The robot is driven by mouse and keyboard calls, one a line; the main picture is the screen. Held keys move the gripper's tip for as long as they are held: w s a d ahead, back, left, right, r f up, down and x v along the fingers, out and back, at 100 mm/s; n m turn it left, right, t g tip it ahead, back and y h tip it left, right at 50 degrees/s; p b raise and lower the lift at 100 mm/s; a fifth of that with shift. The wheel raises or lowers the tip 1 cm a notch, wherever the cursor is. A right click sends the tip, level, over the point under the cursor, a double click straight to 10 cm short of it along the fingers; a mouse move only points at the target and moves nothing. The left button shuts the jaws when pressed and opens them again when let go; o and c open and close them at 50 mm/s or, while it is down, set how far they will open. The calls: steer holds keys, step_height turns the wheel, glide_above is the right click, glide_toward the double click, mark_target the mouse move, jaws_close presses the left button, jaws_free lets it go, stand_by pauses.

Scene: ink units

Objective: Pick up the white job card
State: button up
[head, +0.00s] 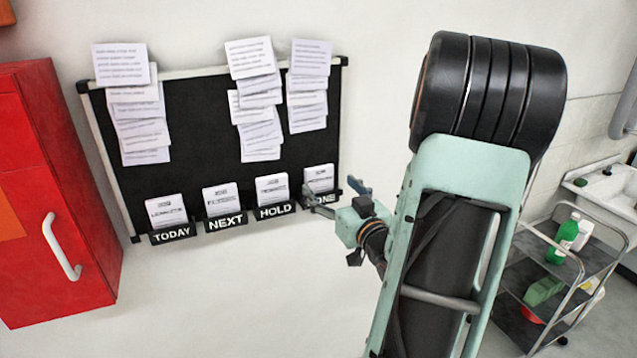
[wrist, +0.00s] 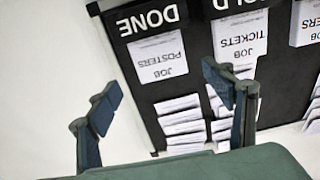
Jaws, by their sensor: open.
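White job cards stand in labelled black pockets along the board's lower edge. The card in the DONE pocket (head: 326,199) is at the right end (head: 319,177); in the wrist view this card (wrist: 159,62) appears upside down and reads JOB POSTERS. Other white cards stand in TODAY (head: 166,209), NEXT (head: 221,198) and HOLD (head: 271,187). My gripper (head: 340,196) is at the board's lower right corner, partly covering the DONE label. In the wrist view my gripper (wrist: 165,97) is open, its fingers spread on either side of the DONE column, with nothing visible between them held.
The black board (head: 205,130) has overlapping paper sheets (head: 258,100) in hanging columns. A red cabinet (head: 55,190) stands at left. A trolley (head: 560,275) with bottles stands at right near a sink (head: 612,190). Bare wall lies below the board.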

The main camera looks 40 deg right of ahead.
mark_target(320, 177)
steer(key=shift+f+p+x, duration=0.2)
steer(key=shift+p+x, duration=0.65)
steer(key=shift+x, duration=2.65)
steer(key=shift+c, duration=0.2)
steer(key=c, duration=1.2)
steer(key=shift+c, duration=0.2)
